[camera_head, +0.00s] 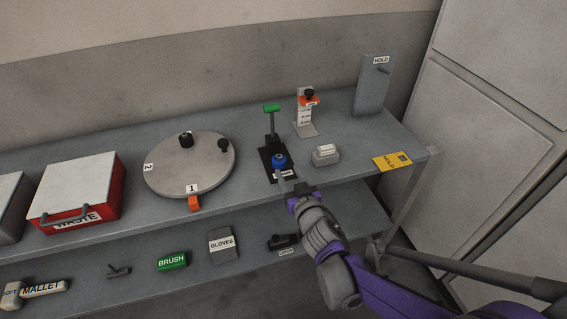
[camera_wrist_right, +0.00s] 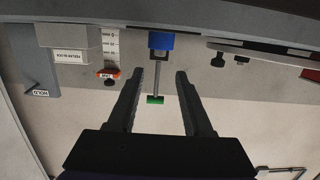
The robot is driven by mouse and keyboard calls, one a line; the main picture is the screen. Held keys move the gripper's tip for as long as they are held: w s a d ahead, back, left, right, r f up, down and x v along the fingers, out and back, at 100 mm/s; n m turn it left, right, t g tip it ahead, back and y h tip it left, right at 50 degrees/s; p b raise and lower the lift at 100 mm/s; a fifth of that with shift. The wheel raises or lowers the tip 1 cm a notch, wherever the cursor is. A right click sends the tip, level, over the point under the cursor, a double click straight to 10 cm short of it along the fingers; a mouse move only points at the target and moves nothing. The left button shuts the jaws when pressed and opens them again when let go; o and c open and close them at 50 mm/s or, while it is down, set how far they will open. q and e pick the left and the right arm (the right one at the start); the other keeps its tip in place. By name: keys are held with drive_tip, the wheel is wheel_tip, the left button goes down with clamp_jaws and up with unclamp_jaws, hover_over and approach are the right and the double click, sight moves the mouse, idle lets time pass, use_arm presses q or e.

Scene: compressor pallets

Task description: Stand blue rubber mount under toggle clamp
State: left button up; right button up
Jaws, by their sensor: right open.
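The toggle clamp (camera_head: 272,133) stands on a black base on the upper shelf, its green-tipped handle (camera_head: 271,108) pointing up. The blue rubber mount (camera_head: 279,161) appears upright on the front part of that base. Whether it is directly under the clamp's pad cannot be told. In the right wrist view the mount (camera_wrist_right: 160,40) shows between and beyond my fingertips, with the green handle end (camera_wrist_right: 155,99) seen between the fingers. My right gripper (camera_head: 287,183) is in front of the clamp; in the wrist view its jaws (camera_wrist_right: 165,68) are open and empty. My left gripper is not in view.
A grey block (camera_head: 325,155) and an orange-tipped stand (camera_head: 306,117) are right of the clamp. A round plate (camera_head: 190,165) with black knobs lies left, beside a red waste bin (camera_head: 82,190). The lower shelf holds tools.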

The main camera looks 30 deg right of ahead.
drive_tip(key=s+a+f+n+g+y, duration=0.1)
drive_tip(key=s+a+f+g, duration=0.2)
drive_tip(key=s, duration=0.4)
drive_tip(key=s+a+f+g+y, duration=0.1)
drive_tip(key=s+a+f+g, duration=0.2)
drive_tip(key=s, duration=0.4)
drive_tip(key=s+a+f+n+g+y, duration=0.1)
drive_tip(key=s+a+f+g, duration=0.2)
drive_tip(key=s+a+g, duration=0.2)
drive_tip(key=shift+s+a+f+n+y, duration=0.3)
drive_tip(key=shift+s+a+f, duration=0.1)
drive_tip(key=shift+s+a, duration=0.7)
drive_tip(key=shift+s+d, duration=0.15)
drive_tip(key=shift+d, duration=0.05)
